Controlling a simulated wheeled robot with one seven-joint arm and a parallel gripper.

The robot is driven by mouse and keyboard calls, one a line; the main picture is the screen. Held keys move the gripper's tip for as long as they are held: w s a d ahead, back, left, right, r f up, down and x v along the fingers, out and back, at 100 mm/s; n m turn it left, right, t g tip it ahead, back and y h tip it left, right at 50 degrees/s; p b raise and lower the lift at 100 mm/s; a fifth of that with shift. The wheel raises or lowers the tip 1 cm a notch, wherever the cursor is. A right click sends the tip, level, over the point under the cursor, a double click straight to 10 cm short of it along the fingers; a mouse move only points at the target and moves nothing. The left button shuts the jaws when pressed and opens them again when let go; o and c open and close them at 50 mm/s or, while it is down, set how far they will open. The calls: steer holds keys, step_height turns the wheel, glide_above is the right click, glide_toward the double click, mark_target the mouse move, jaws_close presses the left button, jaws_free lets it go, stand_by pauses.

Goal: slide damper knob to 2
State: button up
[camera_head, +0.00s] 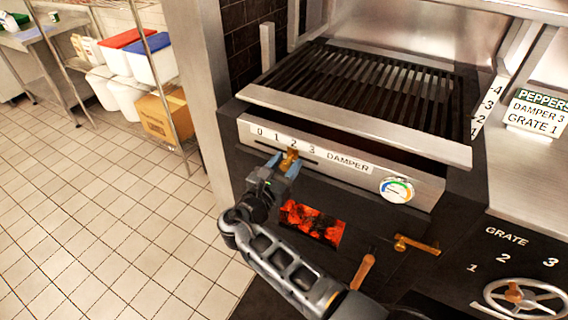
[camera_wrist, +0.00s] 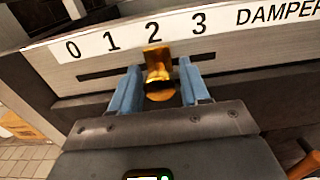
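The brass damper knob (camera_head: 289,159) stands in the slot below the printed scale 0, 1, 2, 3 on the grill's front panel. In the wrist view the knob (camera_wrist: 157,66) lines up with the 2 on the damper scale (camera_wrist: 110,38). My gripper (camera_head: 283,167) reaches the panel from below. In the wrist view its two blue fingers (camera_wrist: 158,84) stand on either side of the knob, with a narrow gap showing on each side. The part of the slot behind the knob and fingers is hidden.
A round gauge (camera_head: 397,190) sits at the right of the panel. Below are glowing coals (camera_head: 312,222) and a brass latch handle (camera_head: 416,245). A sign (camera_head: 537,112) reads PEPPERS, DAMPER 3, GRATE 1. A grate wheel (camera_head: 524,297) is at lower right. Tiled floor at left is clear.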

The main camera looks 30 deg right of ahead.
steer(key=shift+o, duration=0.7)
steer(key=shift+s+a, duration=0.1)
steer(key=shift+a, duration=0.05)
steer(key=v, duration=0.7)
steer(key=shift+s+a+b, duration=0.2)
steer(key=shift+b, duration=0.2)
steer(key=shift+f, duration=0.1)
